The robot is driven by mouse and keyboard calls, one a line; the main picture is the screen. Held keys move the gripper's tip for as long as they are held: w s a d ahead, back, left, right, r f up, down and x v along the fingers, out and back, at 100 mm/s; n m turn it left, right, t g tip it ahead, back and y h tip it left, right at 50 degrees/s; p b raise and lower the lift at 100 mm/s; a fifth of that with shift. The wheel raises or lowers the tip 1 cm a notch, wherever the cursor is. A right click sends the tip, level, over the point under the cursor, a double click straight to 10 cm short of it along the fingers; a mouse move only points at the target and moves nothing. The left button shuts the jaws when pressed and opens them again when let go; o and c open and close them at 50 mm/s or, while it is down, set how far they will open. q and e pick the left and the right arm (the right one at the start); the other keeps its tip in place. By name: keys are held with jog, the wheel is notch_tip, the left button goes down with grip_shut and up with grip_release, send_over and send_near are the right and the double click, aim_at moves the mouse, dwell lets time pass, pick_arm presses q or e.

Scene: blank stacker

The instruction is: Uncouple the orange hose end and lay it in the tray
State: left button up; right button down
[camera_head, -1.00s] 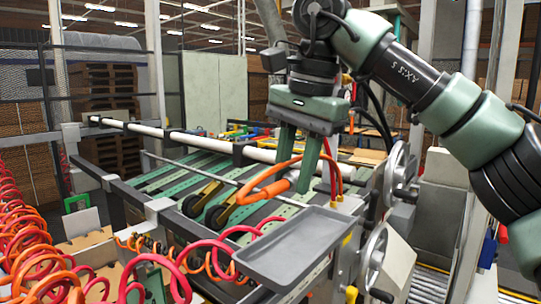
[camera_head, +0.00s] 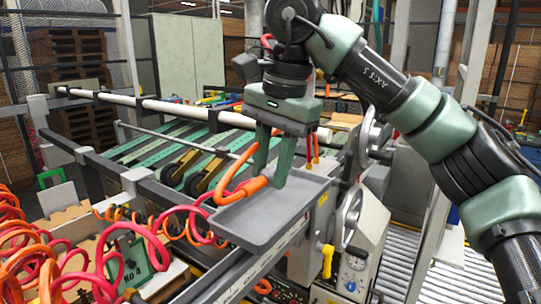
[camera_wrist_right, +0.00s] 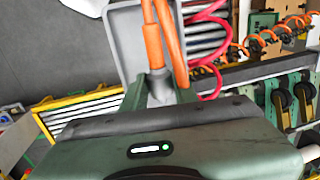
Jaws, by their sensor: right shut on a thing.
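The orange hose end (camera_head: 240,191) is between the green fingers of my right gripper (camera_head: 268,181), which is shut on it. It is over the grey tray (camera_head: 268,222), toward the tray's back left part. I cannot tell whether it touches the tray floor. In the right wrist view the hose end (camera_wrist_right: 152,43) runs up from between the fingers, with a grey piece at its near end, and the tray (camera_wrist_right: 127,48) lies behind it. The orange hose loops up behind the gripper. My left gripper is not in view.
Red and orange coiled hoses (camera_head: 95,245) fill the left front, and a red one reaches the tray's left edge. Green slats with black rollers (camera_head: 172,172) lie behind the tray. A handwheel (camera_head: 348,212) and a yellow-handled valve (camera_head: 326,258) stand to the right. The tray's front half is clear.

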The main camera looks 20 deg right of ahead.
aim_at(271, 213)
jog(key=shift+f, duration=0.95)
jog(key=shift+f+b, duration=0.85)
jog(key=shift+f, duration=0.75)
jog(key=c, duration=1)
grip_release()
jog(key=shift+c, duration=1.4)
